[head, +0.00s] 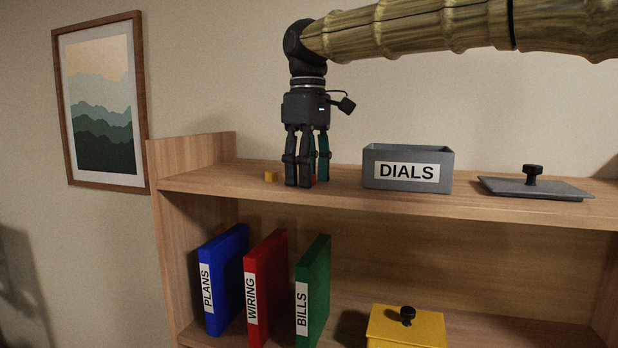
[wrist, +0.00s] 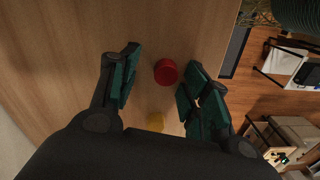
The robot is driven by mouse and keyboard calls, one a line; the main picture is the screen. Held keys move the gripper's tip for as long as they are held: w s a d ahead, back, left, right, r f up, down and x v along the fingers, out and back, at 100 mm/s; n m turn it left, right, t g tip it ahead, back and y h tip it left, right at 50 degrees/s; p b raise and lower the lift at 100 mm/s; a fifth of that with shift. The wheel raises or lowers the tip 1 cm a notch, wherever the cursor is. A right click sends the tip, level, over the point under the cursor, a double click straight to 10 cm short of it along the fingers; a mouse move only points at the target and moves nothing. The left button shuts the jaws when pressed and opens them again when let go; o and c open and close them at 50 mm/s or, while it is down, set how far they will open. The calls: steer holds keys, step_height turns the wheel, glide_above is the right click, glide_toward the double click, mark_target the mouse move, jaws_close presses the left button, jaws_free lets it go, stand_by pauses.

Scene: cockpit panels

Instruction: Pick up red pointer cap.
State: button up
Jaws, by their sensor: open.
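The red pointer cap (wrist: 166,72) is a small round red piece on the wooden shelf top in the wrist view. It lies between the fingertips of my gripper (wrist: 158,85), nearer the right finger, with a gap on the left. In the head view only a sliver of red (head: 313,180) shows behind the fingers. My gripper (head: 306,183) points straight down with its tips close to the shelf top. It is open, and I cannot tell whether a finger touches the cap.
A small yellow piece (head: 271,177) lies left of my gripper. A grey DIALS box (head: 408,153) stands to the right, with a grey knobbed lid (head: 536,187) beyond it. The shelf's upright end board (head: 190,149) is at the left. Binders and a yellow box (head: 405,327) are below.

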steer(key=shift+s+d+r, duration=0.15)
steer(key=shift+s+r, duration=0.05)
steer(key=shift+s, duration=0.1)
steer(key=c, duration=0.3)
steer(key=shift+s+r, duration=0.1)
steer(key=shift+s, duration=0.1)
steer(key=c, duration=0.6)
steer(key=shift+o, duration=0.2)
steer(key=shift+w, duration=0.15)
